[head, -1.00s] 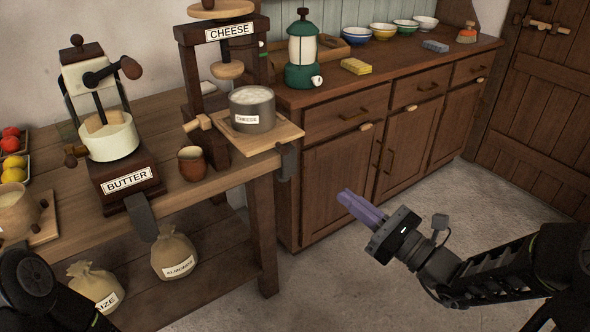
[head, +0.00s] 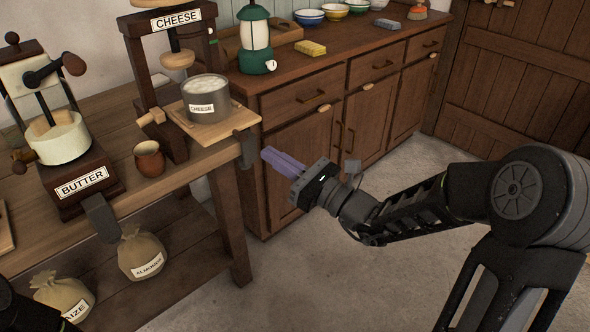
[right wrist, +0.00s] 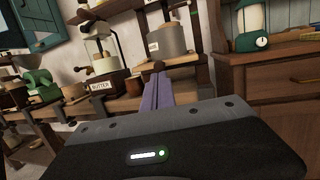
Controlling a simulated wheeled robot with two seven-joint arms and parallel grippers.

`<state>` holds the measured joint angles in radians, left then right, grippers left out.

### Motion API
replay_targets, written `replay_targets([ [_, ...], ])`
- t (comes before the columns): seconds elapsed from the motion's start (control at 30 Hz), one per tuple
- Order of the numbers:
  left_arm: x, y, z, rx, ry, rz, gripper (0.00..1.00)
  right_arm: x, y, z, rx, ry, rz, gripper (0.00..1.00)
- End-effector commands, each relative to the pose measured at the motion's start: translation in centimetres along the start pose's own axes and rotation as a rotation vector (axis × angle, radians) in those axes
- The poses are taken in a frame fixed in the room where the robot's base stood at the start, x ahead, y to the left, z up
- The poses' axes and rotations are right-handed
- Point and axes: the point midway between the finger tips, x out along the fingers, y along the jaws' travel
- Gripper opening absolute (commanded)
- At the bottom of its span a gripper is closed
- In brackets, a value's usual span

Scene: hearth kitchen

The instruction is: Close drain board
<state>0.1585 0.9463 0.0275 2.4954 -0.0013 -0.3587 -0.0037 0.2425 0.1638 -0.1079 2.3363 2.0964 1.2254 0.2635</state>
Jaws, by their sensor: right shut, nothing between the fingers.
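The wooden drain board (head: 232,128) sticks out past the front edge of the worktable, under the grey cheese pot (head: 206,104) of the cheese press (head: 135,70). In the right wrist view the pot (right wrist: 165,38) stands just beyond my fingers. My right gripper (head: 267,155) has purple fingers, shut and empty. In the head view it appears right of and slightly below the board's outer corner, apparently apart from it. In the right wrist view the fingertips (right wrist: 158,72) point toward the board, partly hiding it. My left gripper is out of view.
A dark bracket (head: 247,150) hangs by the board's right corner. A brown cup (head: 149,159) and the butter churn (head: 80,182) stand on the table to the left. A drawer cabinet (head: 300,104) stands behind my right gripper. The floor (head: 290,290) in front is open.

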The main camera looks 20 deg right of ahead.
Motion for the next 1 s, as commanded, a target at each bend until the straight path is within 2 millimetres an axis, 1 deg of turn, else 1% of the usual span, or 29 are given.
replay_targets([
  [0.03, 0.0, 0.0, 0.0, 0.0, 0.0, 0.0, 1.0, 1.1, 0.2, 0.0, 0.0, -0.001, 0.005, 0.0],
  [0.1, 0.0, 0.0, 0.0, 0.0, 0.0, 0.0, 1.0, 2.2, 0.1, 0.0, 0.0, 0.0, 0.004, 0.0],
  [0.2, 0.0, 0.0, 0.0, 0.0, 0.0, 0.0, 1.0, 3.4, 0.1, 0.0, 0.0, -0.001, 0.002, 0.0],
  [0.3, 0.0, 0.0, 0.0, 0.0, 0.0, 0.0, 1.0, 4.2, 0.1, 0.0, 0.0, 0.0, 0.002, 0.0],
  [0.43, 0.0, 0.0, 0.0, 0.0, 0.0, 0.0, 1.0, 4.5, 0.0, 0.0, 0.0, -0.001, 0.001, 0.0],
  [0.7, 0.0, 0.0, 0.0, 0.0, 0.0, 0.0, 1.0, 4.5, 0.0, 0.0, 0.0, 0.0, 0.0, 0.0],
  [0.8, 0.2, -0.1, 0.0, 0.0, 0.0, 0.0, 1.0, 4.9, -0.1, -0.2, -0.001, 0.0, 0.002, 0.0],
  [0.87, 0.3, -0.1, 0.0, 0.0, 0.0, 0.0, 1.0, 5.6, -0.2, -0.4, -0.001, 0.0, 0.003, 0.0],
  [1.0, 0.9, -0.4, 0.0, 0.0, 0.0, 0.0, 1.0, 8.4, -0.7, -1.1, -0.001, 0.0, 0.003, 0.0],
])
